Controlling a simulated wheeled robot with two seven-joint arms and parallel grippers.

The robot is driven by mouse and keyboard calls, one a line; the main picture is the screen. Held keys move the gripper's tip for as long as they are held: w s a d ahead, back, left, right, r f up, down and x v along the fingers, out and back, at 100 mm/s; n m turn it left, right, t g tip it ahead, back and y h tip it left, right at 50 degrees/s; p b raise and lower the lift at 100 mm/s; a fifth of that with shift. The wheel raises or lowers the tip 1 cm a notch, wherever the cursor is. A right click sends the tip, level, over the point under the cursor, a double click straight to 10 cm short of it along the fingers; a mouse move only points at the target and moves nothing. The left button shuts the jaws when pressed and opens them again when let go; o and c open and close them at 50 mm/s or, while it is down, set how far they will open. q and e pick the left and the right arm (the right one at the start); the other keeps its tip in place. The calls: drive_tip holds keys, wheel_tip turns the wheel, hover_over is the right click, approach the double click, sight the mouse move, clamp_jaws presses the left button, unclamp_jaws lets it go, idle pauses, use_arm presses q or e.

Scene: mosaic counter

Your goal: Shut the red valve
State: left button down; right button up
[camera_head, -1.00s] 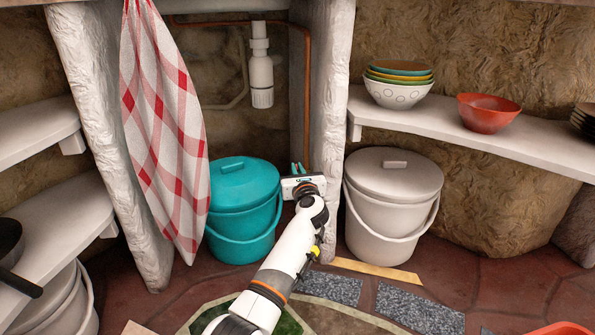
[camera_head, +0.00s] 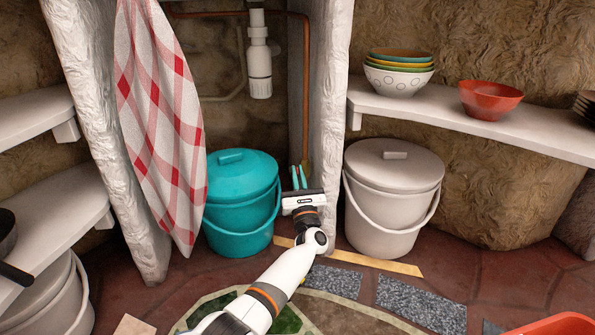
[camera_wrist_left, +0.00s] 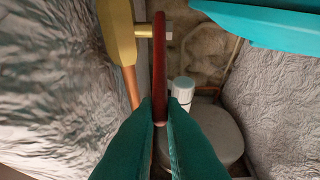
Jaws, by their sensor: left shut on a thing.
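The red valve's wheel (camera_wrist_left: 159,65) shows edge-on in the left wrist view as an upright dark red ring. Its brass-yellow body (camera_wrist_left: 117,35) is to the left of it. My left gripper (camera_wrist_left: 160,118) has its two teal fingers closed on the near rim of the wheel. In the head view my left gripper (camera_head: 299,178) points up and away between the teal bucket and the white pillar. The valve cannot be made out there. My right gripper is in neither view.
A teal lidded bucket (camera_head: 240,200) stands close left of the gripper, and a white pillar (camera_head: 330,100) close right. A grey-white bucket (camera_head: 392,195) is beyond the pillar. A checkered cloth (camera_head: 160,110) hangs at left. A copper pipe (camera_head: 306,90) runs down the back.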

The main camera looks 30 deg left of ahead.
use_arm(q)
drive_tip(key=shift+s+d+f+t+y, duration=0.1)
drive_tip(key=shift+f+t+y, duration=0.4)
drive_tip(key=shift+f+t, duration=0.15)
drive_tip(key=c, duration=1.5)
unclamp_jaws()
drive_tip(key=shift+p+v, duration=1.75)
drive_tip(key=shift+v, duration=4.3)
